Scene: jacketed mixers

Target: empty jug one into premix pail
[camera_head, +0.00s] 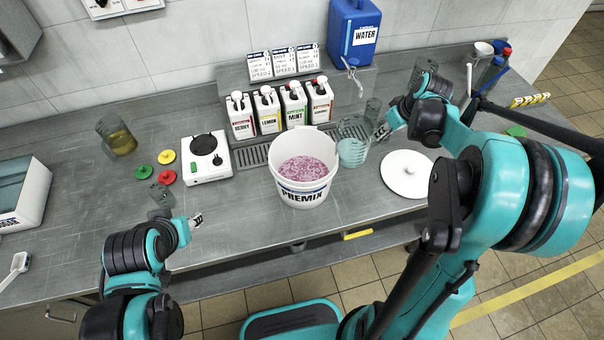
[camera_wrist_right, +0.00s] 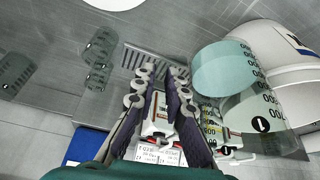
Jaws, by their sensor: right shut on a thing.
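The premix pail (camera_head: 303,197) is a white bucket with a PREMIX label, holding pink, frothy contents, at the middle of the bench. It also shows at the right of the right wrist view (camera_wrist_right: 289,85). Jug one (camera_head: 353,151) is clear, marked with a 1, and holds pale teal liquid. It is just right of the pail, roughly upright, and shows in the right wrist view (camera_wrist_right: 225,72). My right gripper (camera_head: 381,132) is shut on jug one at its right side; the grip itself is partly hidden. My left gripper (camera_head: 197,219) is left of the pail, away from it.
Several flavour bottles (camera_head: 268,109) stand behind the pail, with a blue water container (camera_head: 353,36) further back. A white scale-like device (camera_head: 206,158) is left of the pail. A white round lid (camera_head: 407,173) lies to the right. The bench front-left is mostly clear.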

